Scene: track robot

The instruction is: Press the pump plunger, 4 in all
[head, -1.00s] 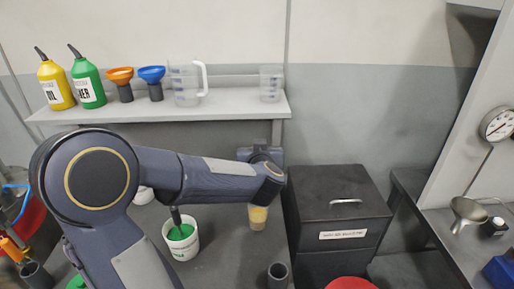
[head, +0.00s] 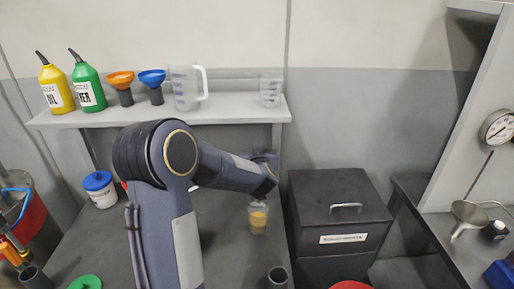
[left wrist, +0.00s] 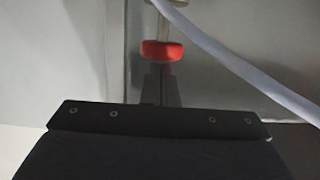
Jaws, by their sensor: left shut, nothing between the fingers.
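In the left wrist view a red knob (left wrist: 162,52) on a pale stem stands just beyond the tips of my left gripper (left wrist: 160,78). I take it for the pump plunger's knob. The narrow dark fingers are together and empty. Contact with the knob cannot be told. A whitish tube (left wrist: 235,60) runs diagonally on the right. A clear cup with amber liquid (head: 258,219) stands right of the arm. My right gripper is out of view.
A blue-lidded white tub (head: 99,188) and a green lid (head: 85,283) are left of my arm. A dark cylinder (head: 277,277) stands at the front. A black bin (head: 340,205) is right of the bench. Bottles, funnels and jugs line the shelf (head: 220,108).

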